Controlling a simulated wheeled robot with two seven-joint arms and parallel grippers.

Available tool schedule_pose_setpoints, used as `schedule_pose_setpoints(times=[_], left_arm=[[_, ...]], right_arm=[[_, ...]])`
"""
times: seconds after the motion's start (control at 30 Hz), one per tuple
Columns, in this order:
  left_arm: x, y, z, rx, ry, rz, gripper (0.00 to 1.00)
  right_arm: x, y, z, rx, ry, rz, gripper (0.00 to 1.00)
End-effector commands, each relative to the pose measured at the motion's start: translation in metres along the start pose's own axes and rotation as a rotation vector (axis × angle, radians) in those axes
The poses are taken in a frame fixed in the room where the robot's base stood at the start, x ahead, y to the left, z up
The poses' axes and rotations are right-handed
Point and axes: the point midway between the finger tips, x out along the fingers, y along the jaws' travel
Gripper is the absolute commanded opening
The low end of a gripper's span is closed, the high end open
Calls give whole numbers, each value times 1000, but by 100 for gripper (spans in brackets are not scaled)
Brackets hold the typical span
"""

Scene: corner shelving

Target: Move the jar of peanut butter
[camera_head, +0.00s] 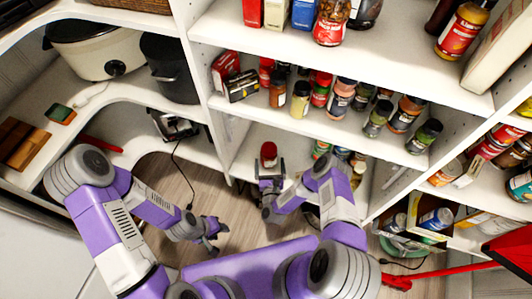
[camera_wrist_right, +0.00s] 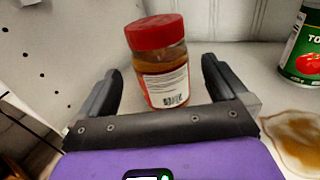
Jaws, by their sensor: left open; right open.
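The jar of peanut butter (camera_wrist_right: 165,80) has a red lid and a brown body with a label. It stands on a white lower shelf and also shows in the head view (camera_head: 268,150). My right gripper (camera_wrist_right: 159,72) is open, with a finger on each side of the jar in the wrist view and gaps on both sides. I cannot tell how deep the jar sits between the fingers. In the head view my right gripper (camera_head: 270,170) is just in front of the jar. My left gripper (camera_head: 214,230) is open and empty, low over the wood floor.
A tomato can (camera_wrist_right: 302,50) stands right of the jar, with a brownish patch (camera_wrist_right: 300,140) in front of it. A shelf of spice jars (camera_head: 340,98) lies above. A slow cooker (camera_head: 95,48) is at left. Shelf uprights flank the lower compartment.

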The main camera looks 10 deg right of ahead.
Motion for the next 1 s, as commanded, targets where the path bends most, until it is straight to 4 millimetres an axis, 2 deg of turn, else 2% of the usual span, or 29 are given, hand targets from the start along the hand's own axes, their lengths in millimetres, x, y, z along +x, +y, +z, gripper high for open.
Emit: schedule_pose_setpoints(times=[0.37, 0.47, 0.8, 1.0], left_arm=[[1, -1, 0, -1, -1, 0, 43], [4, -2, 0, -1, -1, 0, 43], [19, -7, -1, -1, -1, 0, 43], [22, -8, -1, -1, -1, 0, 43]], right_arm=[[2, 0, 0, -2, 0, 2, 100], [11, 1, -1, -3, -1, 3, 100], [61, 1, -2, -4, -1, 3, 100], [74, 0, -1, -2, 2, 2, 100]])
